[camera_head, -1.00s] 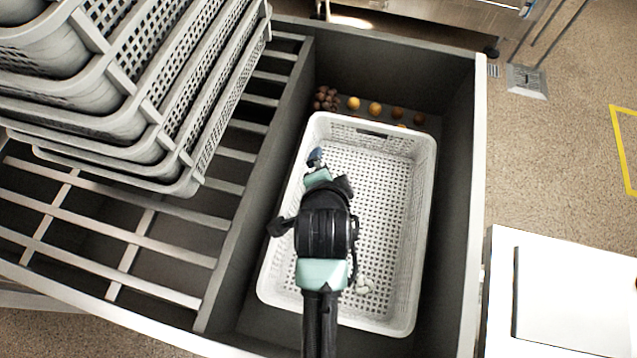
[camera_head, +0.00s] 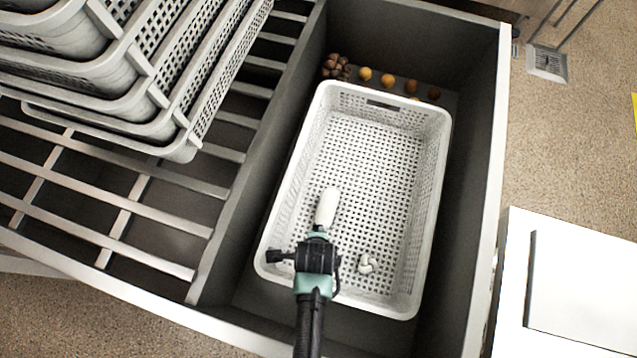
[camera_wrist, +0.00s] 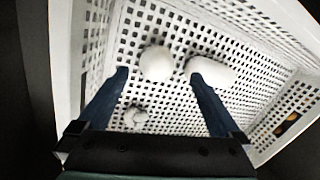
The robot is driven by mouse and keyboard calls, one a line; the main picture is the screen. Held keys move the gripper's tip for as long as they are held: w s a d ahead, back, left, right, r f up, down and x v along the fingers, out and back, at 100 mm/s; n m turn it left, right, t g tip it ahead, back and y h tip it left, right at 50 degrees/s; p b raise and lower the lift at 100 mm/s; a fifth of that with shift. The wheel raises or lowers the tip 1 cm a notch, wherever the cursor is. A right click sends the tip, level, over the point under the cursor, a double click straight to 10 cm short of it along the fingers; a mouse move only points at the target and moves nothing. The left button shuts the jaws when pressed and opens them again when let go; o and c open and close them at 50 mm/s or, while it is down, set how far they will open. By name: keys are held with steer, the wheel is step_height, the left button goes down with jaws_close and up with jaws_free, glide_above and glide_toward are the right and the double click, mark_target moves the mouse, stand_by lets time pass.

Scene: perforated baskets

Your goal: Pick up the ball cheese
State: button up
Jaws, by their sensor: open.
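The ball cheese, a round white ball (camera_wrist: 157,63), lies on the floor of the white perforated basket (camera_head: 437,200). In the wrist view it sits between and beyond the two dark blue fingertips of my gripper (camera_wrist: 159,76), which are apart and empty. I cannot tell how far the fingertips are from it. In the head view, my gripper (camera_head: 317,243) is over the basket's lower left part and hides the ball. A white elongated piece (camera_wrist: 212,73) lies close beside the ball, near the right fingertip; it also shows in the head view (camera_head: 328,207).
A small lumpy white piece (camera_head: 366,264) lies in the basket, right of my gripper. The basket stands in a deep grey bin (camera_head: 480,150). Several orange and brown round items (camera_head: 388,80) lie beyond it. Stacked grey baskets (camera_head: 150,110) stand at left on a slatted rack.

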steer(key=shift+s+b+x, duration=0.15)
steer(key=shift+b+x, duration=0.1)
steer(key=shift+x, duration=1.05)
steer(key=shift+s+b+x, duration=0.15)
steer(key=shift+b+x, duration=0.1)
steer(key=shift+x, duration=1.05)
steer(key=c, duration=1.5)
steer(key=shift+r, duration=0.1)
